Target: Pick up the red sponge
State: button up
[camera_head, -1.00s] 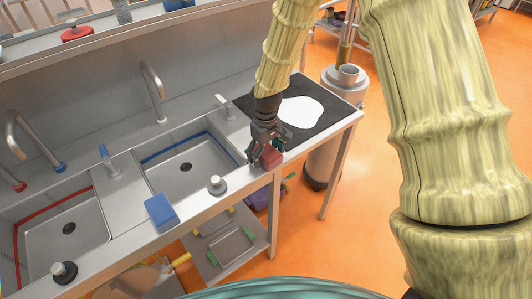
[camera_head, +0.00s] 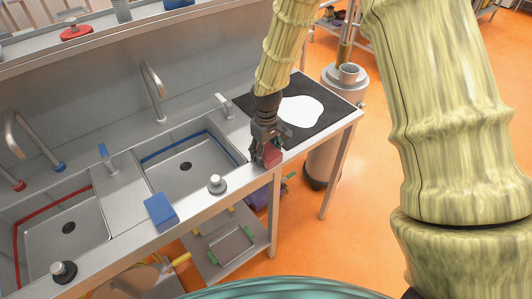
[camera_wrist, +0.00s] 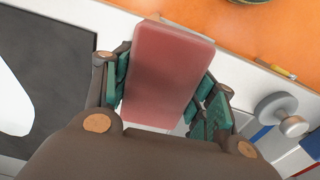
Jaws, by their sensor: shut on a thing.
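The red sponge (camera_head: 271,154) is a small block at the counter's front edge, right of the right-hand sink. My gripper (camera_head: 262,148) is over it, with its fingers on either side. In the wrist view the sponge (camera_wrist: 165,75) sits between the green finger pads of my gripper (camera_wrist: 165,95), and the jaws are shut on it. Whether the sponge touches the counter cannot be told. In the head view my fingers hide part of it.
A blue sponge (camera_head: 161,211) and a round grey plug (camera_head: 217,184) lie near the right-hand sink (camera_head: 190,170). A black mat (camera_head: 338,110) with a white patch lies on the right. Taps stand along the back.

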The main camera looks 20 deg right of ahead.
aim_at(266, 149)
jog(key=shift+r+b, duration=0.4)
jog(key=shift+r, duration=0.2)
jog(key=shift+r+b, duration=0.45)
jog(key=shift+r, duration=0.5)
jog(key=s+d+b, duration=0.2)
jog(key=s+d, duration=0.1)
jog(key=s, duration=0.4)
jog(key=s+d+r+b, duration=0.1)
jog(key=s+d+b, duration=0.1)
jog(key=s, duration=0.5)
jog(key=shift+s+d+r, duration=0.25)
jog(key=shift+s+d, duration=0.1)
jog(key=shift+d, duration=0.45)
